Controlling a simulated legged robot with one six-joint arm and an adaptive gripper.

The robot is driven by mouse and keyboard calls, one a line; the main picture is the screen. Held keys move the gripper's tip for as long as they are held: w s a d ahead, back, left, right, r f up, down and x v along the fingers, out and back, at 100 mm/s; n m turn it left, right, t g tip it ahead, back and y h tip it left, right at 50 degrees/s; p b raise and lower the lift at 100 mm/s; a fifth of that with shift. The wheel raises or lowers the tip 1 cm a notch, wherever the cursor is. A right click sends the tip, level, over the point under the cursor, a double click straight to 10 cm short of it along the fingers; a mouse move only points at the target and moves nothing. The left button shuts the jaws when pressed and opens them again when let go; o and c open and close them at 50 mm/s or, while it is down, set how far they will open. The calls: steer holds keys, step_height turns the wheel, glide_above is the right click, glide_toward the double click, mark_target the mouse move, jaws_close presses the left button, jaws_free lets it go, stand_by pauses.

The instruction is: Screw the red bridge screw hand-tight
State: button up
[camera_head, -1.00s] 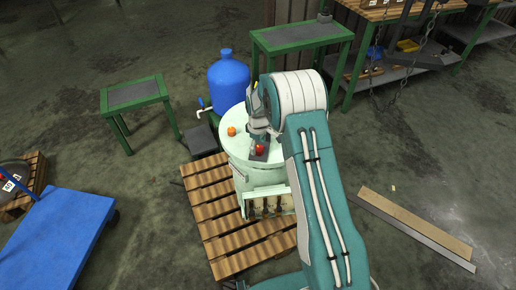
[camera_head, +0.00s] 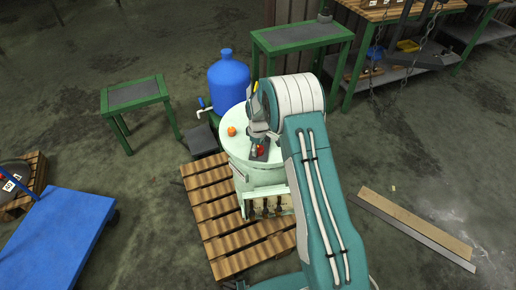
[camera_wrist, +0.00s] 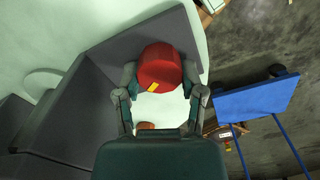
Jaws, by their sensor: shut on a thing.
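The red bridge screw (camera_wrist: 160,68) has a round red head with a small yellow mark. In the wrist view it sits between the two fingers of my gripper (camera_wrist: 160,92), which is shut on it. Dark grey bridge plates (camera_wrist: 75,105) lie around and behind the screw. In the head view the red screw (camera_head: 260,149) shows on top of the pale green drum (camera_head: 238,142), partly covered by my gripper (camera_head: 258,141). The screw's shaft is hidden.
An orange knob (camera_head: 231,131) is on the drum lid, left of my gripper. The drum stands on a wooden pallet (camera_head: 215,215). A blue barrel (camera_head: 229,82), green-framed tables (camera_head: 135,94) and a blue cart (camera_head: 60,235) stand around. Boards (camera_head: 415,225) lie on the floor at right.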

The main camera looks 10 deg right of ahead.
steer(key=shift+m, duration=0.3)
steer(key=m, duration=0.4)
steer(key=shift+d+f+m, duration=0.1)
steer(key=shift+m, duration=0.3)
steer(key=m, duration=0.6)
steer(key=shift+d, duration=0.1)
steer(key=m, duration=0.6)
steer(key=shift+s+m, duration=0.1)
steer(key=shift+m, duration=0.3)
steer(key=m, duration=0.5)
steer(key=shift+m, duration=0.4)
steer(key=o, duration=1.1)
steer(key=shift+o, duration=0.2)
